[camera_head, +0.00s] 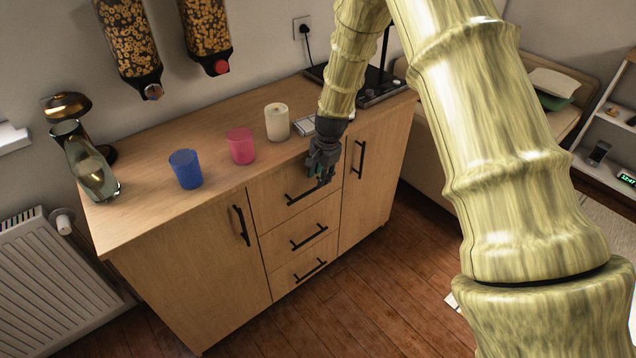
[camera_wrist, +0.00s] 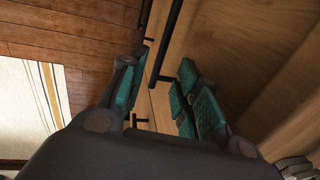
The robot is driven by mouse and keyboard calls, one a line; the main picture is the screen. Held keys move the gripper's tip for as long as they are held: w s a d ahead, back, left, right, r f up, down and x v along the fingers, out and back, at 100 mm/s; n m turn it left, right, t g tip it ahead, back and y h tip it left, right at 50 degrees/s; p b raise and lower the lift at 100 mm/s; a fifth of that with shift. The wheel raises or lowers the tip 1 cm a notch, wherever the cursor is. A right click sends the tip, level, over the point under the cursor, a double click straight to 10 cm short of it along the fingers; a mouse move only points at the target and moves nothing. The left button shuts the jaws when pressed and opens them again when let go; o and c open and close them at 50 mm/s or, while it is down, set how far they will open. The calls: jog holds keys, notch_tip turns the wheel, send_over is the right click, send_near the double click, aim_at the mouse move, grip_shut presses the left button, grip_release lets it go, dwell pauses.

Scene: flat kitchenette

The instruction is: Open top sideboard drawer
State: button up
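The wooden sideboard (camera_head: 185,270) has a column of three drawers between two doors. The top drawer (camera_head: 272,189) looks shut, its front level with the fronts below. Its black bar handle (camera_head: 302,196) is partly hidden by my gripper (camera_head: 322,174), which is at the handle's right end. In the wrist view my gripper (camera_wrist: 160,85) is open, with teal-padded fingers apart. A long black bar (camera_wrist: 168,42), which looks like the top handle, runs between the fingers. I cannot tell whether either finger touches it.
The middle drawer handle (camera_head: 309,237) and bottom one (camera_head: 310,270) stick out below. Wooden floor (camera_head: 400,275) in front is clear.

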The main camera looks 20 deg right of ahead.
jog(key=shift+w+a+f, duration=0.1)
jog(key=shift+w+f, duration=0.1)
jog(key=shift+f, duration=0.95)
jog(key=shift+w+a+f, duration=0.1)
jog(key=shift+w+f, duration=0.1)
jog(key=shift+f, duration=0.95)
grip_shut()
